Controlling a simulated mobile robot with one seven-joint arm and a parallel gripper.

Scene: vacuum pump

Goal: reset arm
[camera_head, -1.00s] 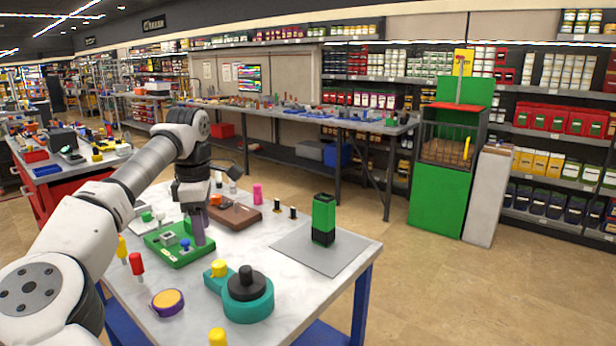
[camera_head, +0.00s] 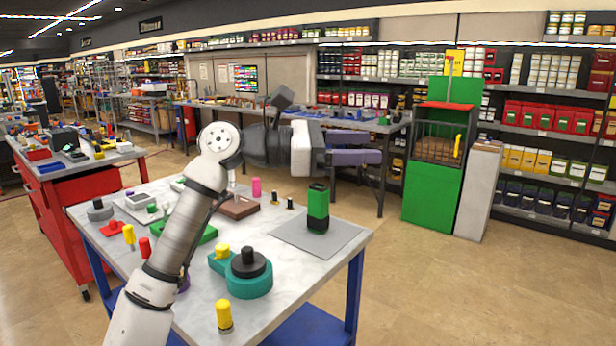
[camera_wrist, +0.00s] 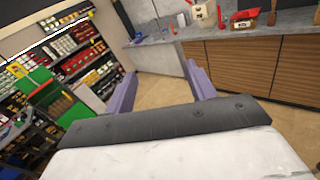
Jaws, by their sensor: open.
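My gripper (camera_head: 378,148) is raised above the white-topped table (camera_head: 310,268) and points to the right in the head view. Its two purple fingers are apart with nothing between them. In the wrist view my gripper (camera_wrist: 163,90) also shows open, with bare floor and a counter beyond the fingers. My arm rises from the lower left, in front of the table. A green and black block (camera_head: 318,208) stands upright on a grey mat (camera_head: 345,238), below and left of the fingertips. A teal pump part with a black knob (camera_head: 249,264) sits near the table's front.
Yellow-topped (camera_head: 223,316) and pink (camera_head: 256,187) pegs and a brown block (camera_head: 238,208) stand on the table. A red workbench (camera_head: 62,215) is at left, a long bench behind, and a green cabinet (camera_head: 432,190) at right.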

